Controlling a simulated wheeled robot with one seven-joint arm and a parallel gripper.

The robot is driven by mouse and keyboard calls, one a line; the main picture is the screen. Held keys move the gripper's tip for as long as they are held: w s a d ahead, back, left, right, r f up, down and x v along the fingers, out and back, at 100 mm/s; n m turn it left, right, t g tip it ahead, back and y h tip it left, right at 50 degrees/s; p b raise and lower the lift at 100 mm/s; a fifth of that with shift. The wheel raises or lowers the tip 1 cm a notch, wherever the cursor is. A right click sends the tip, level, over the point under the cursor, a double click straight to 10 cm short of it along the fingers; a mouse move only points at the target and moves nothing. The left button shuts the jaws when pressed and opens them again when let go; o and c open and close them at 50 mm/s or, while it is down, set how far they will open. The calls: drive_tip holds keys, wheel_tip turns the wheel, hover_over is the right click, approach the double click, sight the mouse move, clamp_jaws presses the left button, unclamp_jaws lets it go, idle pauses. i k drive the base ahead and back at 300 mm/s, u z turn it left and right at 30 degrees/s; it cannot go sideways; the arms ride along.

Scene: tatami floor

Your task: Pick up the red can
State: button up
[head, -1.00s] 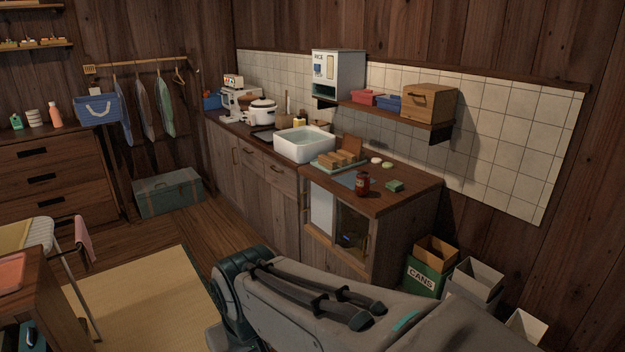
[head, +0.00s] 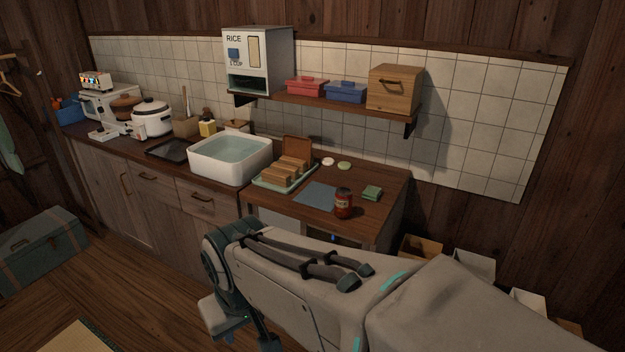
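The red can (head: 343,204) stands upright on the right end of the wooden counter (head: 385,185), near its front edge. It has a dark top and a pale patch low on its side. My arm stretches across the lower right of the head view, in front of the counter. What seems to be my gripper (head: 240,328) hangs at the arm's left end, low in the picture, left of and below the can and apart from it. Its fingers are not clear enough to show whether they are open or shut.
A blue-grey mat (head: 316,194) lies left of the can, and a green sponge-like block (head: 372,193) to its right. A tray of bread-like blocks (head: 262,183) and a white basin (head: 205,165) stand further left. A shelf (head: 330,106) hangs above. Bins (head: 470,264) stand right of the counter.

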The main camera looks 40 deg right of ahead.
sight(344, 197)
drive_tip(key=z, duration=0.8)
drive_tip(key=i, duration=1)
drive_tip(key=z, duration=1.15)
drive_tip(key=i, duration=0.25)
drive_tip(key=z, duration=0.2)
